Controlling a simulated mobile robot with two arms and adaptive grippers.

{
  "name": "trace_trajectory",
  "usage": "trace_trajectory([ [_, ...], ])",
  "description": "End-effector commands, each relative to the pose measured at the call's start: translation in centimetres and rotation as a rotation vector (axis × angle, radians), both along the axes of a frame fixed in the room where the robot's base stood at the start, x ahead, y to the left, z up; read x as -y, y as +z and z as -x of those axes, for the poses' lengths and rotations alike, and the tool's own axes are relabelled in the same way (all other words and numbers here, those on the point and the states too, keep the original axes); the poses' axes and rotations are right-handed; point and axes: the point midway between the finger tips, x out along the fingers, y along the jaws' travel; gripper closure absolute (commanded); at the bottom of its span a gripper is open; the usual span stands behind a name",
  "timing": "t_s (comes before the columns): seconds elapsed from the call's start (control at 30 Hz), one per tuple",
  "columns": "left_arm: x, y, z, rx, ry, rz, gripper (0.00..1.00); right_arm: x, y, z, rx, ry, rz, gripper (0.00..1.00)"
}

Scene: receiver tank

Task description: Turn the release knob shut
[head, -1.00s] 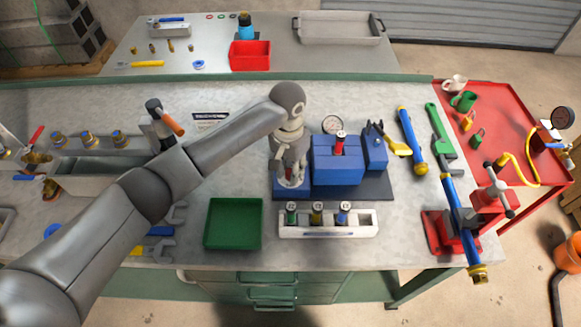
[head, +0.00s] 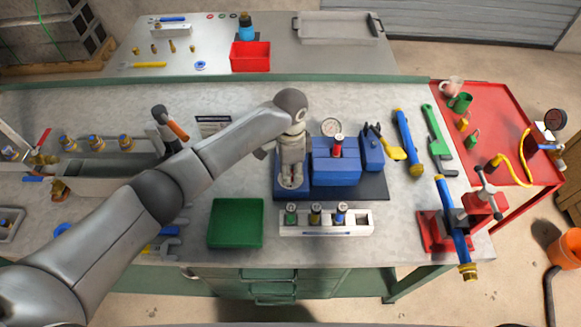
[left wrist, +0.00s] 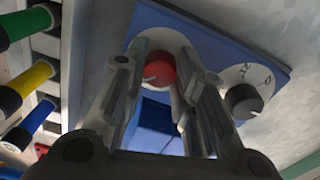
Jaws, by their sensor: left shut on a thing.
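In the left wrist view a red knob (left wrist: 158,70) with a pale pointer mark sits on a white round plate on a blue panel (left wrist: 190,30). My left gripper (left wrist: 165,78) has a finger on each side of the red knob and is shut on it. A dark knob (left wrist: 243,101) on a white dial with markings is just right of the fingers, apart from them. In the head view my left gripper (head: 291,180) points down at the left end of the blue unit (head: 335,162); its arm hides the knobs there. My right gripper is not in view.
A white rack (head: 360,222) with several coloured cylinders stands in front of the blue unit. A red vise (head: 436,232) holds a blue tube. The bench behind the unit is mostly clear.

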Motion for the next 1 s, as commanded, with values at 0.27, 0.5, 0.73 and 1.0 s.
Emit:
trace_trajectory([
  [0.27,0.15,0.25,-0.14,0.005,-0.264,0.004,0.98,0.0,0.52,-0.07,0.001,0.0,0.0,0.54],
  [0.5,0.16,0.22,-0.14,0.006,-0.479,0.003,0.98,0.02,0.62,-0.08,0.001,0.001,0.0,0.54],
  [0.73,0.19,0.22,-0.14,0.006,-0.644,0.004,0.98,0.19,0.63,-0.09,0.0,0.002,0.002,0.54],
  [1.0,0.2,0.22,-0.12,0.006,-0.757,0.004,0.98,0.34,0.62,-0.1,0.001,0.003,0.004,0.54],
])
